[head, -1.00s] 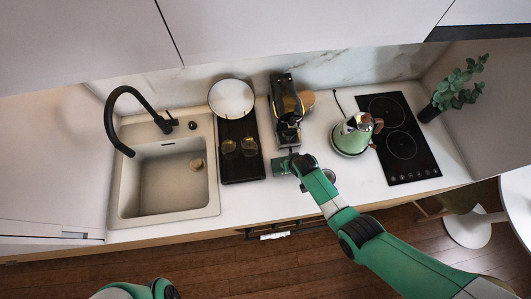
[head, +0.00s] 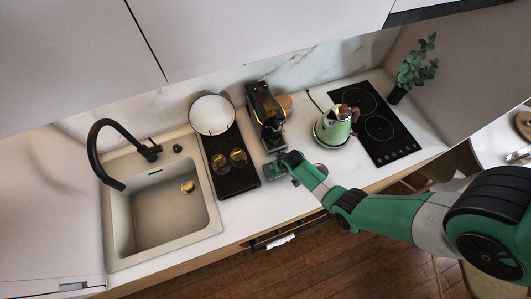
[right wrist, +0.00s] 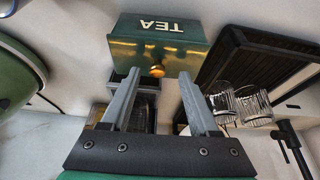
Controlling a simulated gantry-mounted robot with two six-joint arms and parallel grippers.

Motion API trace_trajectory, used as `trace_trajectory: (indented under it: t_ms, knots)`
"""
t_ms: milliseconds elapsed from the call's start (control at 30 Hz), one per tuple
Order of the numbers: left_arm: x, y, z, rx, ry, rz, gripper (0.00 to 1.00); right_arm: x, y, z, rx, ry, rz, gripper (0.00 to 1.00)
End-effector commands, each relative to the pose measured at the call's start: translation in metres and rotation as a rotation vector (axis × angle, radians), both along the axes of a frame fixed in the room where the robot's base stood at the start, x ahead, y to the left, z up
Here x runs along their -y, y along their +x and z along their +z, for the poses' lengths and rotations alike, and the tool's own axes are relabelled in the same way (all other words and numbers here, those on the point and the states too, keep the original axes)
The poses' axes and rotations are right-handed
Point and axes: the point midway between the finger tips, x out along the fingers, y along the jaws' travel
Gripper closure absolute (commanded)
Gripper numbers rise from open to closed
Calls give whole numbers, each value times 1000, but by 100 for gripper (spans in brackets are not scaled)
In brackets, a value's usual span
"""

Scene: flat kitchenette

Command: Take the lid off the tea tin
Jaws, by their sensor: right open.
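The tea tin (head: 274,172) is a small green box on the counter in front of the coffee machine, partly behind my right gripper in the head view. In the right wrist view the tin (right wrist: 185,28) shows TEA upside down, and its gold lid (right wrist: 190,58) with a round knob (right wrist: 157,71) appears on it. My right gripper (right wrist: 158,76) is open, its two fingers pointing at the tin with the knob seen between their tips. I cannot tell whether they touch it. My left gripper is out of view.
The coffee machine (head: 265,112) stands behind the tin. A dark tray (head: 230,170) with glasses (head: 238,157) and a plate (head: 212,115) lies to the left, beside the sink (head: 160,205). A green kettle (head: 333,126) and the hob (head: 377,125) are to the right.

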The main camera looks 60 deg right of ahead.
Motion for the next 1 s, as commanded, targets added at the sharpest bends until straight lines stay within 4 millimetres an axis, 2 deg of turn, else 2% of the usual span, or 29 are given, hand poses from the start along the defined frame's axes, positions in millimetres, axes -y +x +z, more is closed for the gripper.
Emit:
trace_trajectory:
  t_ms: [33,333,667,1000]
  knots:
    - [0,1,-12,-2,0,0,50,1,-1,-12,-2,1,-1,39]
    - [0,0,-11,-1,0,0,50,1,0,-11,-2,1,-2,41]
    - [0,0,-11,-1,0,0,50,1,0,-11,-2,1,-1,100]
    - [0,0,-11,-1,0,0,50,1,0,-11,-1,0,-1,100]
